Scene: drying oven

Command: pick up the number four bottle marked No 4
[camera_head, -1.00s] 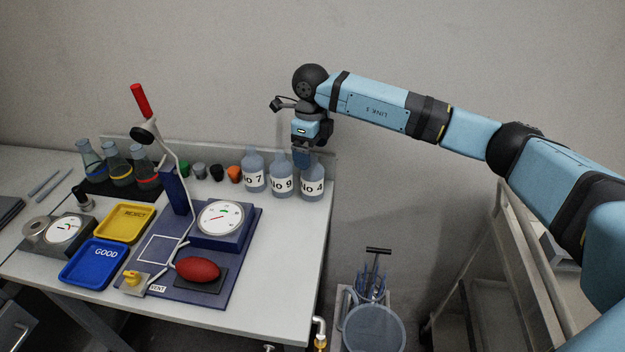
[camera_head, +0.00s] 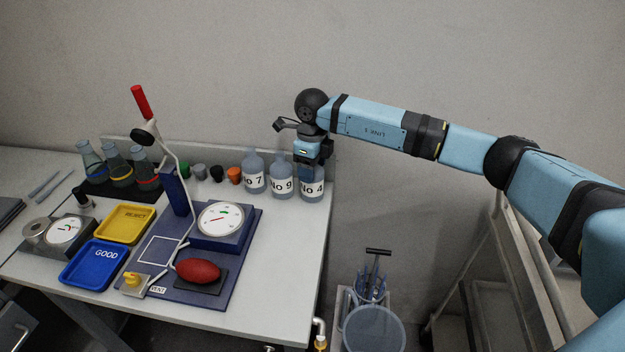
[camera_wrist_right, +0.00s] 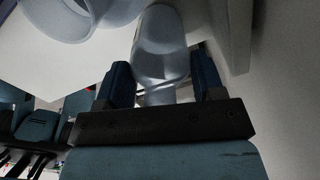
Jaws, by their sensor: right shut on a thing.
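The No 4 bottle (camera_head: 312,190) is a grey-blue bottle with a white label, upright at the right end of a row on the table (camera_head: 290,235). My right gripper (camera_head: 311,170) points down over it, shut on its upper part, which the fingers hide in the head view. In the right wrist view the bottle (camera_wrist_right: 160,55) shows between the two blue fingers of the right gripper (camera_wrist_right: 165,88). The bottle appears to stand on the table. My left gripper is not in view.
The No 9 bottle (camera_head: 281,180) stands close to the left of the No 4 bottle, with the No 7 bottle (camera_head: 253,175) beyond it. A low ledge (camera_head: 325,165) runs behind them. The table's right edge is close by. A press with a dial (camera_head: 221,218) stands front left.

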